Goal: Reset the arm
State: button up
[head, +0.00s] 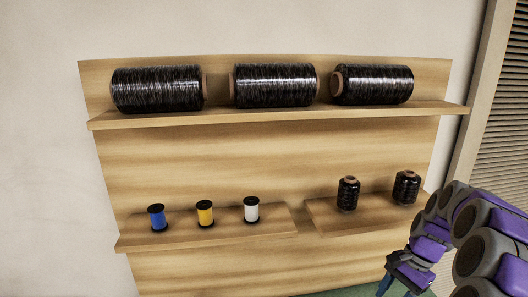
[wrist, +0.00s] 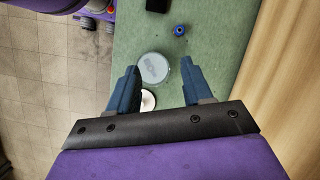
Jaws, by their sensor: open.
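My arm shows at the right edge of the head view, in purple and grey segments, bent downward in front of the wooden shelf unit. My gripper (wrist: 160,66) points over a green surface (wrist: 215,40) in the wrist view. Its two blue fingers are apart with nothing held between them. In the head view only part of the gripper (head: 385,286) shows, low at the right and cut off by the bottom edge.
A round grey object (wrist: 153,68) and a white disc (wrist: 148,101) appear between the fingers, below them. A blue spool-like item (wrist: 179,31) and a black object (wrist: 157,5) lie beyond. The wooden shelf (head: 270,153) holds large black spools (head: 275,85) and smaller spools (head: 205,213).

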jog(key=s+a+r+n+h, duration=0.1)
jog(key=s+a+r+n, duration=0.3)
jog(key=a, duration=0.4)
jog(key=s+a+r+n+h, duration=0.1)
jog(key=s+a+n, duration=0.2)
jog(key=s+a, duration=0.45)
jog(key=s+a+f+n+h, duration=0.1)
jog(key=s+a+n, duration=0.2)
jog(key=s, duration=0.5)
jog(key=s+a+f+n+h, duration=0.1)
jog(key=s+a+f+n, duration=0.1)
jog(key=s, duration=0.6)
jog(key=shift+a+n+g, duration=0.4)
jog(key=shift+a, duration=0.35)
jog(key=shift+w, duration=0.1)
